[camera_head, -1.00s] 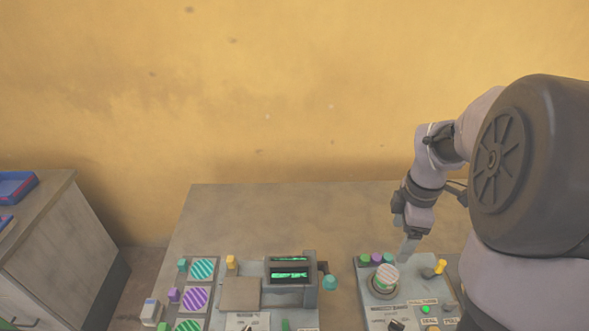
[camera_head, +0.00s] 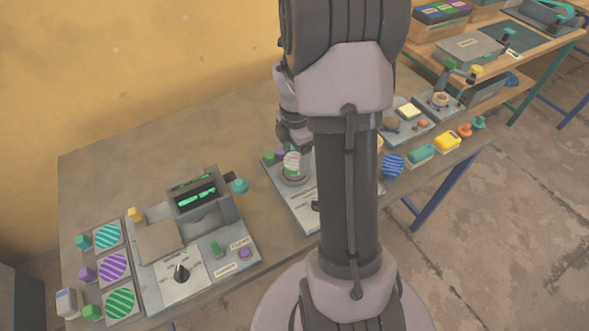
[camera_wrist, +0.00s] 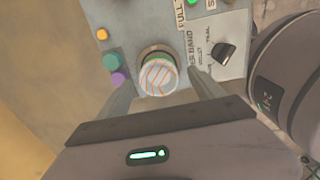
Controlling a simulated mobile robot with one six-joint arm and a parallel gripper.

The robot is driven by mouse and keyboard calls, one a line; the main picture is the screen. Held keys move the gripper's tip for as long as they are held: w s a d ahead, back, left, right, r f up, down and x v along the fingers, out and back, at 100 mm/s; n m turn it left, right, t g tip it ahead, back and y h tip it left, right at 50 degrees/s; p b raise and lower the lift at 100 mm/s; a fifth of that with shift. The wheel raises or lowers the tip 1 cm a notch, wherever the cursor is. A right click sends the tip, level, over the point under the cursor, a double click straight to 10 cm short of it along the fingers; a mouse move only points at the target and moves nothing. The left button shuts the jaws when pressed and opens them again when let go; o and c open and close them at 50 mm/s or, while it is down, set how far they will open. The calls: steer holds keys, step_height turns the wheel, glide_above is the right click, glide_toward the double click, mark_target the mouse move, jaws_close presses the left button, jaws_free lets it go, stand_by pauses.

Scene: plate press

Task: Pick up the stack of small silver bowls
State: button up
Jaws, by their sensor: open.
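I cannot make out a stack of small silver bowls in either view. Below my gripper (camera_wrist: 161,84) is a round pale piece with orange stripes (camera_wrist: 159,75), seated in a metal ring on a grey control panel (camera_wrist: 219,60). In the head view this striped piece (camera_head: 292,163) stands on the panel, just under my gripper (camera_head: 297,147), partly beside my arm. My gripper is open, with one finger on each side of the piece in the wrist view. I cannot tell whether either finger touches it. My arm hides much of the panel in the head view.
Teal (camera_wrist: 110,61) and purple (camera_wrist: 118,78) buttons sit close left of the piece, a black knob (camera_wrist: 225,52) to its right. A press machine (camera_head: 198,196) and striped discs (camera_head: 113,267) stand left on the table (camera_head: 120,165). More panels and a tray shelf are at right.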

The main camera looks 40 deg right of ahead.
mark_target(295, 160)
step_height(295, 160, down, 3)
steer(key=shift+w+f+b, duration=0.1)
steer(key=shift+b, duration=0.35)
steer(key=shift+r, duration=0.2)
steer(key=shift+c, duration=0.5)
steer(key=c, duration=1.4)
steer(key=shift+r, duration=0.1)
steer(key=shift+c, duration=0.2)
